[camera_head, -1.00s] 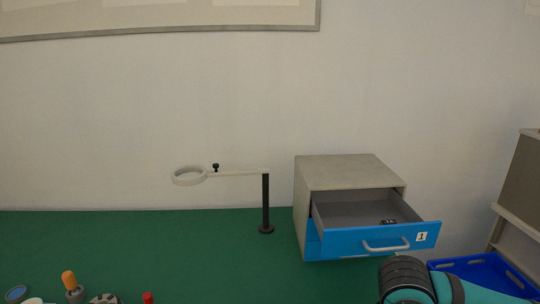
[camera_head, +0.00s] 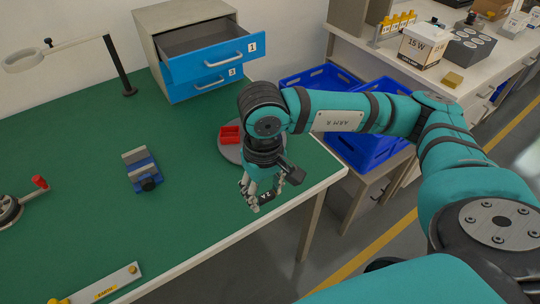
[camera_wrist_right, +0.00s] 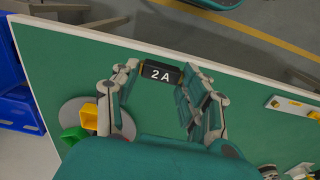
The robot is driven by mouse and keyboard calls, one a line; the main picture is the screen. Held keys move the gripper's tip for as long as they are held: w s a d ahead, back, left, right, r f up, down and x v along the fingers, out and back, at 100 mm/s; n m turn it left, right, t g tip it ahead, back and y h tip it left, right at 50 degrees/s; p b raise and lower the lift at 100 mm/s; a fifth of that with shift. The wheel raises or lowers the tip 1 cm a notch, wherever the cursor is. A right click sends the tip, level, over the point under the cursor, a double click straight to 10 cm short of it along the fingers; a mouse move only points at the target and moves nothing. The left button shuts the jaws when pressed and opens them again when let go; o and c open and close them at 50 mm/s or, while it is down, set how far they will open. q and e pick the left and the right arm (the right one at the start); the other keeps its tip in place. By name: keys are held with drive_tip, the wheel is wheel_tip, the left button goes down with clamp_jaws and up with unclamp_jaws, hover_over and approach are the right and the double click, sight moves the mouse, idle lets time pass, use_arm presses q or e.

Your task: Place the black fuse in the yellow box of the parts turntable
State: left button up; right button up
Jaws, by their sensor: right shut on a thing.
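The black fuse, marked "2 A" (camera_wrist_right: 160,74), is between the fingers of my right gripper (camera_head: 262,199), which is shut on it. The gripper holds it above the green table near the front right edge. The grey parts turntable (camera_head: 226,154) is just behind the gripper, partly hidden by my arm. A red box (camera_head: 229,134) on it shows in the head view. In the right wrist view, the yellow box (camera_wrist_right: 88,116) and a green box (camera_wrist_right: 73,136) show on the turntable, left of the gripper. My left gripper is out of view.
The drawer cabinet (camera_head: 180,20) has its top drawer (camera_head: 212,60) pulled out behind the turntable. A blue device (camera_head: 143,172) sits left of the gripper. A ring lamp (camera_head: 24,58) stands at back left. Blue crates (camera_head: 318,80) are beyond the right table edge.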

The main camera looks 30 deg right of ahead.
drive_tip(key=s+f, duration=0.3)
drive_tip(key=f, duration=1.2)
drive_tip(key=shift+s+a, duration=0.25)
drive_tip(key=shift+s, duration=0.15)
